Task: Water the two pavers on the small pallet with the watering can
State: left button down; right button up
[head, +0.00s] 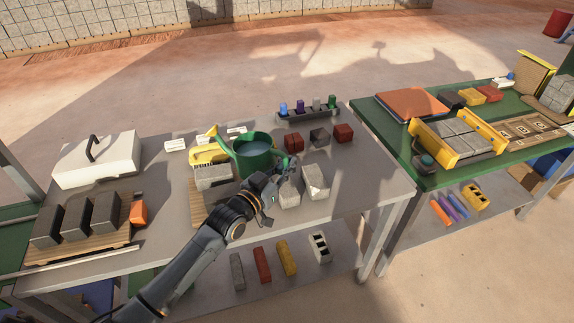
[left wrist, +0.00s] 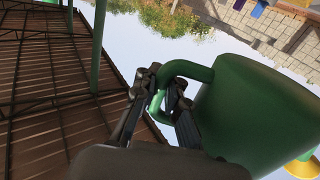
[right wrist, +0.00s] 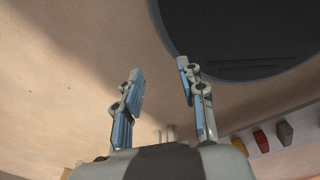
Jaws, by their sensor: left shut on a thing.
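The green watering can (head: 262,160) is in the middle of the head view, with water showing inside and its yellow rose (head: 206,133) toward the left. My left gripper (head: 281,176) is shut on its handle (left wrist: 198,70), seen close in the left wrist view. The small pallet (head: 203,209) lies below and left of the can. One light grey paver (head: 213,178) shows on it; my left arm and the can hide part of the pallet, so I cannot tell a second paver there. My right gripper (right wrist: 160,82) is open and empty, away from the table.
Two light blocks (head: 316,181) stand right of my gripper.

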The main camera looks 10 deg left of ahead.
aim_at(285, 155)
pick_arm(q)
jog(key=shift+s+d+r+n, duration=0.1)
jog(key=shift+d+r+n, duration=0.05)
jog(key=shift+r+n, duration=0.7)
jog(key=shift+n, duration=0.45)
jog(key=n, duration=0.1)
jog(key=a+r+n+t, duration=0.1)
jog(key=n, duration=0.1)
jog(key=shift+w+r+b, duration=0.2)
jog(key=shift+b, duration=0.2)
jog(key=shift+w+a+r+n, duration=0.1)
jog(key=shift+a+r+n, duration=0.3)
jog(key=shift+w+a+r+n, duration=0.1)
jog(key=shift+a+r+n, duration=0.35)
jog(key=shift+n, duration=0.25)
pick_arm(e)
jog(key=shift+w+f, duration=0.2)
jog(key=shift+w, duration=0.3)
pick_arm(q)
jog(key=shift+f, duration=0.1)
pick_arm(e)
jog(key=shift+s+a, duration=0.1)
jog(key=shift+a, duration=0.1)
jog(key=shift+d, duration=0.2)
